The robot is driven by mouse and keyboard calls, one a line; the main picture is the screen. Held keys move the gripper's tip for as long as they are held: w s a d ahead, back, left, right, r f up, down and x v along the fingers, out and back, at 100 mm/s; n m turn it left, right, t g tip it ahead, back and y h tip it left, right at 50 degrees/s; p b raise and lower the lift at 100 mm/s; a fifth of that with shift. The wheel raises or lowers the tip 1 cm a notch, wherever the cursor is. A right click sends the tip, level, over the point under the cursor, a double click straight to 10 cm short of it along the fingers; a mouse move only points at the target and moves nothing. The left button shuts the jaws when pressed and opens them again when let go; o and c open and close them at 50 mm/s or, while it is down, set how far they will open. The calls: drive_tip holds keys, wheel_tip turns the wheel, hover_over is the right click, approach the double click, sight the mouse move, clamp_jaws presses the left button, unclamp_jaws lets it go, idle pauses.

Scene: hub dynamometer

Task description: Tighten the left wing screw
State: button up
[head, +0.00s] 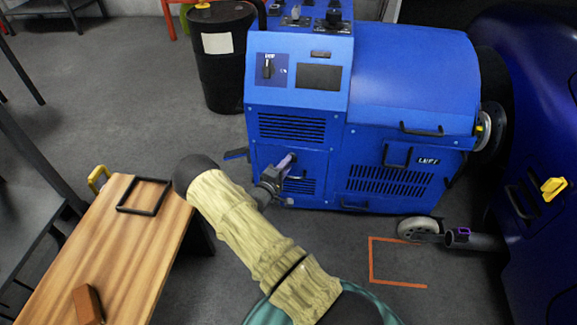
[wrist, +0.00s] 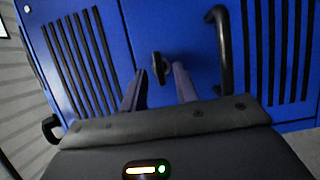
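A small black wing screw (wrist: 160,68) stands out from the blue front panel in the wrist view, just beyond and between my fingertips. I cannot tell from this view whether it is the left one. My gripper (wrist: 158,88) is open, its two purplish-grey fingers spread apart with nothing held between them. In the head view my gripper (head: 291,164) is at the lower front panel of the blue machine (head: 400,75). The wing screw is hidden there behind my gripper and arm.
A black bar handle (wrist: 221,50) stands out right of the screw, close to the right finger. A wooden bench (head: 133,240) with a black frame (head: 145,196) and brown block (head: 87,305) is at left. A black drum (head: 221,65) stands behind. Floor between bench and machine is open.

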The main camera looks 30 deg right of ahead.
drive_tip(key=shift+x, duration=0.9)
clamp_jaws()
